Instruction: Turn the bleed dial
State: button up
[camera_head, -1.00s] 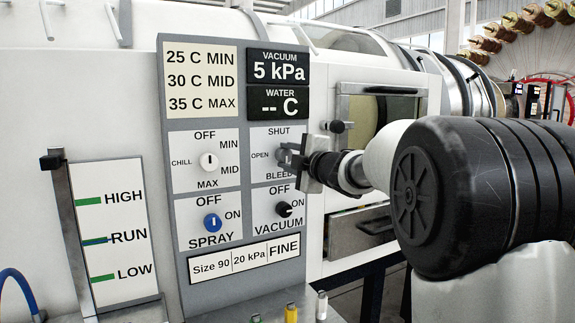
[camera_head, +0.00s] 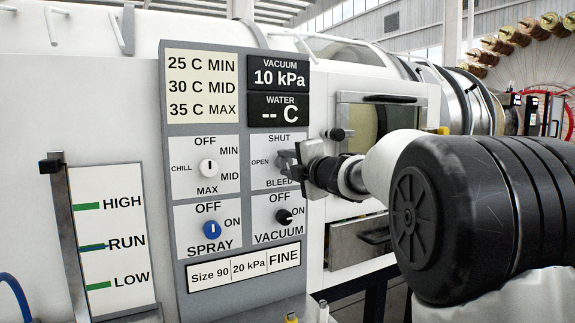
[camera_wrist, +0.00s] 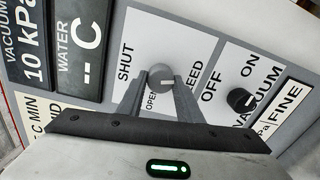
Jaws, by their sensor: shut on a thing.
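The bleed dial (camera_wrist: 163,78) is a grey round knob with a pale pointer mark. It sits on a white plate lettered SHUT, OPEN and BLEED. My gripper (camera_wrist: 160,92) is shut on it, with one finger on each side, in the wrist view. In the head view my gripper (camera_head: 290,165) reaches the dial from the right and covers most of it. The vacuum display (camera_head: 280,73) reads 10 kPa. The wrist view is rolled relative to the panel.
Close to the bleed dial are the vacuum knob (camera_head: 284,217), the blue spray knob (camera_head: 212,230) and the white chill knob (camera_head: 208,167). A door with a handle (camera_head: 385,98) is to the right. A level gauge (camera_head: 106,240) stands at the left.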

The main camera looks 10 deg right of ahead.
jog(key=o, duration=1)
jog(key=shift+o, duration=0.2)
